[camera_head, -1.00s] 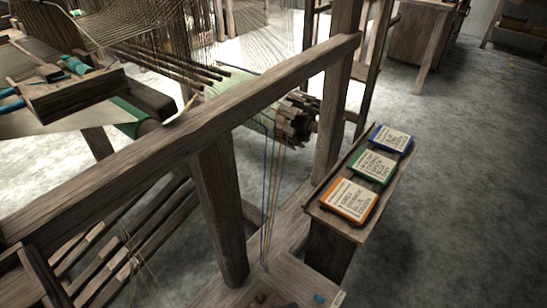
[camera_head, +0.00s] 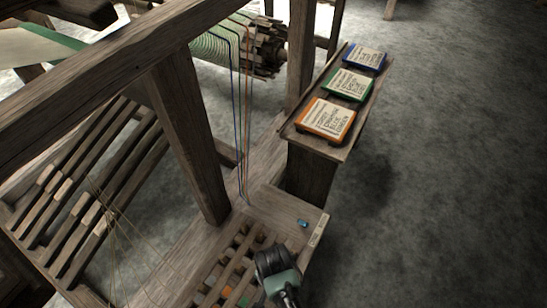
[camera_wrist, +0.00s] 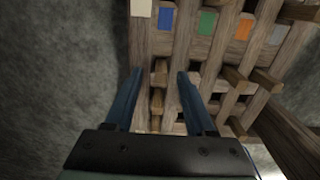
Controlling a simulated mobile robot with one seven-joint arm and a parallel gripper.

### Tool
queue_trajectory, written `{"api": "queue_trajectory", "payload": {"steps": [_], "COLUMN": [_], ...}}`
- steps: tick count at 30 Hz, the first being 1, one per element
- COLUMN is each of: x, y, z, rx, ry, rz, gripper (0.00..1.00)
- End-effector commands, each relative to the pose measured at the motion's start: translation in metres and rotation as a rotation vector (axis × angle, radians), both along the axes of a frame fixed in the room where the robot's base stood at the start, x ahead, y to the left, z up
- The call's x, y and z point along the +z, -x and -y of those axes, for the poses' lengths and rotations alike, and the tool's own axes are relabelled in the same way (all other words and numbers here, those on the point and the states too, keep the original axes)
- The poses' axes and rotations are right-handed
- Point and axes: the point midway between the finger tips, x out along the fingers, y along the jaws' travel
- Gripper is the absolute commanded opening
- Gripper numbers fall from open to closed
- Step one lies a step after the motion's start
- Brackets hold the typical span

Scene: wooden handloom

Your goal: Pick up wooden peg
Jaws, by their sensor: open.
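Several wooden pegs stick out of a slatted wooden rack (camera_wrist: 215,50) in the wrist view. One brown wooden peg (camera_wrist: 157,106) shows between the fingers, closer to the left one. I cannot tell which peg is meant. My gripper (camera_wrist: 160,76) is open, its two blue fingers apart and nothing held. In the head view my gripper (camera_head: 272,262) is over the right part of the rack (camera_head: 228,278), at the front end of the bench. Its fingertips are hidden there, and the pegs are small and partly covered.
Blue, green, orange and grey patches mark the rack. A small blue object (camera_head: 304,223) lies on the bench beside a pale label (camera_head: 318,231). A loom post (camera_head: 187,140) and taut threads (camera_head: 240,120) rise behind. A shelf (camera_head: 322,150) holds three framed cards. Floor at right is clear.

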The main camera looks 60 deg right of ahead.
Motion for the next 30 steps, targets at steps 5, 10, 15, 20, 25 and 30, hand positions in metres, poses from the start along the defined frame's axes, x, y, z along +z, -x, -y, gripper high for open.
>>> {"api": "queue_trajectory", "payload": {"steps": [5,10,15,20,25,30], "x": [-0.029,-0.029,-0.029,-0.029,-0.029,-0.029], "y": [-0.001,-0.002,-0.002,-0.001,-0.001,-0.001], "z": [0.002,0.002,0.002,0.002,0.002,0.002], "rx": [-0.001,0.0,0.0,0.0,0.0,0.0], "ry": [0.0,0.001,0.001,0.001,0.001,0.001], "rz": [0.0,0.001,0.001,0.001,0.001,0.0], "gripper": [0.55,0.55,0.41,0.12,0.0,0.0]}}
